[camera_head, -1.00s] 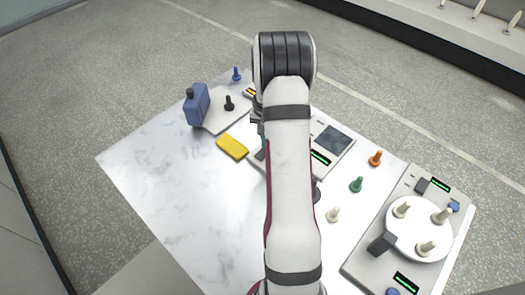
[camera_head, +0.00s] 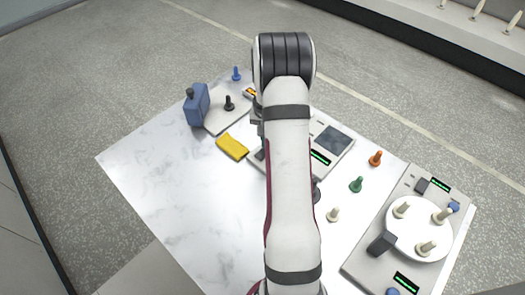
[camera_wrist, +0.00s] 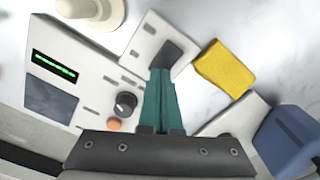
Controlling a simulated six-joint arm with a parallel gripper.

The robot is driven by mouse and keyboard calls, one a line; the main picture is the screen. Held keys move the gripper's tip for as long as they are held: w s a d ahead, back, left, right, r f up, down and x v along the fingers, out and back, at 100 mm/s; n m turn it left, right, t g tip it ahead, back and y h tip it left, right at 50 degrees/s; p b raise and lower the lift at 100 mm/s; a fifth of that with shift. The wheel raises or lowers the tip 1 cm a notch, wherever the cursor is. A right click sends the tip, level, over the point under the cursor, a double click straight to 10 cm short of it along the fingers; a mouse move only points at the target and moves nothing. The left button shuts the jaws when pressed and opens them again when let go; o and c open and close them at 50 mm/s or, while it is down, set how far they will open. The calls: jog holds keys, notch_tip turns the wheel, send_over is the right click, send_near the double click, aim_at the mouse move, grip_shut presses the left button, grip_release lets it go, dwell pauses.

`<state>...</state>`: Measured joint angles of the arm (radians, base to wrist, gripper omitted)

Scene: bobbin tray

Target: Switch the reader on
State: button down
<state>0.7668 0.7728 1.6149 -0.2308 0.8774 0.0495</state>
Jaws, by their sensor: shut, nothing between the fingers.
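A light grey device with a dark screen (camera_head: 334,139) and a lit green display (camera_head: 320,158) stands mid-table, partly hidden by my arm; it looks like the reader. In the wrist view its green display (camera_wrist: 55,66), dark screen (camera_wrist: 50,101), black knob (camera_wrist: 125,104) and orange button (camera_wrist: 114,125) show at left.
A yellow block or cloth (camera_head: 232,147) lies close by on the white table (camera_head: 170,170). Orange (camera_head: 376,158), green (camera_head: 357,184) and cream (camera_head: 333,214) pegs stand right. A disc machine (camera_head: 360,262) fills the right corner.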

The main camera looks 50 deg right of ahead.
jog(key=shift+f, duration=0.7)
jog(key=shift+r, duration=3.55)
jog(key=s+a+r+n, duration=0.2)
jog(key=a+r, duration=0.4)
jog(key=a, duration=0.4)
jog(key=s+a+r+n, duration=0.15)
jog(key=a+r, duration=0.35)
jog(key=a, duration=0.6)
jog(key=s+a+n+y, duration=0.1)
jog(key=s+a+n, duration=0.2)
jog(key=s+a, duration=1)
jog(key=s, duration=0.2)
jog(key=shift+s+a+r+y, duration=0.15)
jog(key=shift+s+r+y, duration=0.15)
jog(key=shift+s+y, duration=0.1)
